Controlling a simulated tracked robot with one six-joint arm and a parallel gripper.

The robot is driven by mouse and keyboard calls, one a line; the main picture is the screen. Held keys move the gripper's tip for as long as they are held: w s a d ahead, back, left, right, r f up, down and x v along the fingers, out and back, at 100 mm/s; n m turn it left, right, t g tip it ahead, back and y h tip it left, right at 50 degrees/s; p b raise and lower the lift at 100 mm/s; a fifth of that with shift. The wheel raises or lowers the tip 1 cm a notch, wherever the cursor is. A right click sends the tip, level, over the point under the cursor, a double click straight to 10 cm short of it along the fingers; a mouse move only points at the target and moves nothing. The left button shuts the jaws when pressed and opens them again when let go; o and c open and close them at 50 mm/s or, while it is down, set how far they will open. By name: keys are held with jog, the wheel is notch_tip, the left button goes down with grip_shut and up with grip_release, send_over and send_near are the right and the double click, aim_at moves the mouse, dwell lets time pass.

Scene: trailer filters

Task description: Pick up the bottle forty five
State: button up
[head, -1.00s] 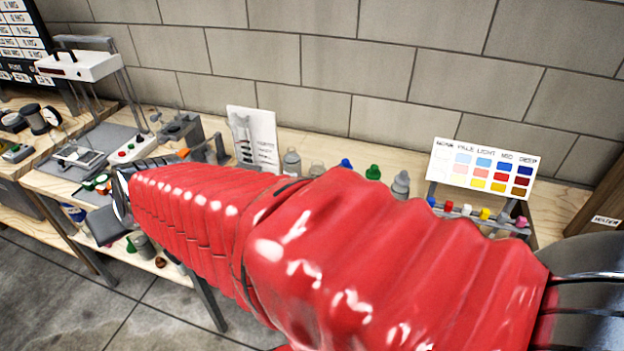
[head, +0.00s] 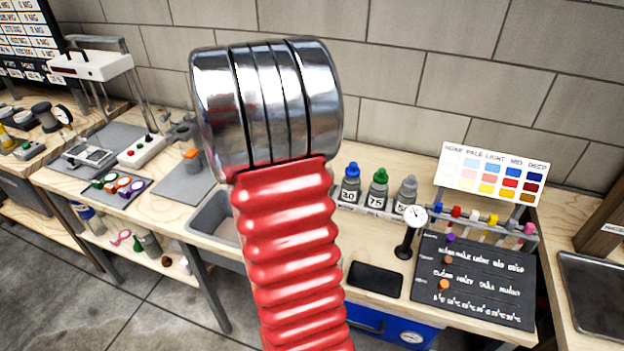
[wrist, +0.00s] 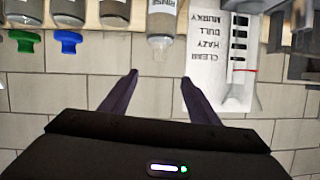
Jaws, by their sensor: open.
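No label reading forty five can be made out. In the head view a blue-capped bottle (head: 350,186), a green-capped bottle (head: 377,192) marked 75 and a grey-capped bottle (head: 406,196) stand in a row at the back of the bench. The wrist view, upside down, shows a bottle marked RINSE (wrist: 162,22), a grey bottle (wrist: 115,15) beside it, and the blue cap (wrist: 68,41) and green cap (wrist: 25,41). My gripper (wrist: 159,76) is open and empty, its fingertips apart from the RINSE bottle. My arm hides the gripper in the head view.
A printed clarity card (wrist: 225,70) stands beside the RINSE bottle. A gauge on a stand (head: 413,222), a dark board (head: 475,278) and a color chart (head: 494,173) are on the right. A grey basin (head: 212,215) lies left of my arm.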

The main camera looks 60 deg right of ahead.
jog(key=s+d+f+m+g, duration=0.1)
jog(key=s+d+f+g, duration=0.2)
jog(key=s, duration=0.4)
jog(key=shift+d+f+m, duration=0.35)
jog(key=shift+d+m, duration=0.05)
jog(key=shift+d, duration=0.2)
notch_tip(320, 180, down, 8)
jog(key=shift+f, duration=0.2)
jog(key=shift+d+f, duration=0.1)
jog(key=shift+d, duration=0.55)
jog(key=shift+d+f, duration=0.15)
jog(key=shift+d, duration=0.35)
